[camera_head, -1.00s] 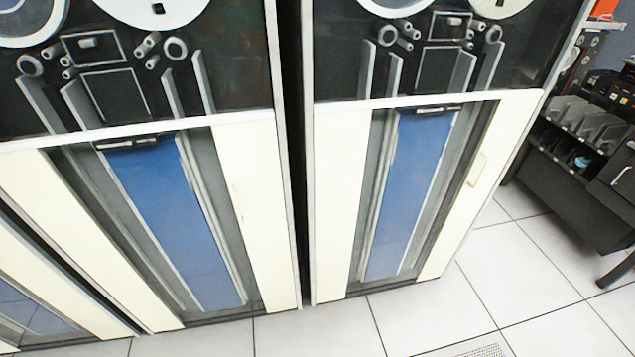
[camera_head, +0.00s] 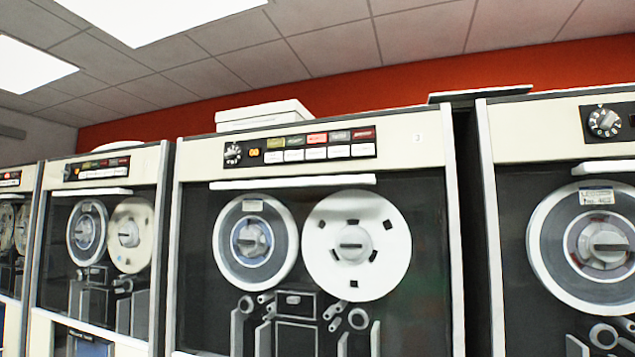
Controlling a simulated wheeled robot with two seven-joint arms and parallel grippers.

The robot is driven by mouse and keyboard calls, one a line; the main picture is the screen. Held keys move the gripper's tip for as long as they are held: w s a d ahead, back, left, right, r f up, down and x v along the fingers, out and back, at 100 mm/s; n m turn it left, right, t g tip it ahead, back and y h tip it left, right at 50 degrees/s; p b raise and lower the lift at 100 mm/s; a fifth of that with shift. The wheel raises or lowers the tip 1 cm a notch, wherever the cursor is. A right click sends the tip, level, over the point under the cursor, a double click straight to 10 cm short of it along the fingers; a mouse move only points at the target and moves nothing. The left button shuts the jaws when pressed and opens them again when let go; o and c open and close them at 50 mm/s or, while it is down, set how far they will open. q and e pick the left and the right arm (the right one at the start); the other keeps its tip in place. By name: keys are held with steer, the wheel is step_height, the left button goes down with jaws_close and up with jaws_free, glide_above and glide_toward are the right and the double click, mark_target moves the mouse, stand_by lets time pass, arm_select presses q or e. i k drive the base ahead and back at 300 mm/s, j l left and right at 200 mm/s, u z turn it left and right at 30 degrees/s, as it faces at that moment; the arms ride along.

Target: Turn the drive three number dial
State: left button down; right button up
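A tape drive (camera_head: 395,150) marked with a small 3 at its top right stands in the middle of the head view. Its number dial (camera_head: 233,154) is a small round black and silver knob at the left end of the control panel. An orange lit display (camera_head: 254,152) sits just right of the dial. The digit that the dial points to is too small to read. Neither of my grippers is in view.
Coloured and white buttons (camera_head: 316,146) fill the panel right of the dial. Two tape reels (camera_head: 356,245) sit below. Another drive (camera_head: 545,145) with its own dial (camera_head: 603,122) stands at the right, beyond a dark gap. More drives (camera_head: 140,160) stand at the left.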

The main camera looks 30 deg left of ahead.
mark_target(233, 153)
steer(key=u, duration=1.55)
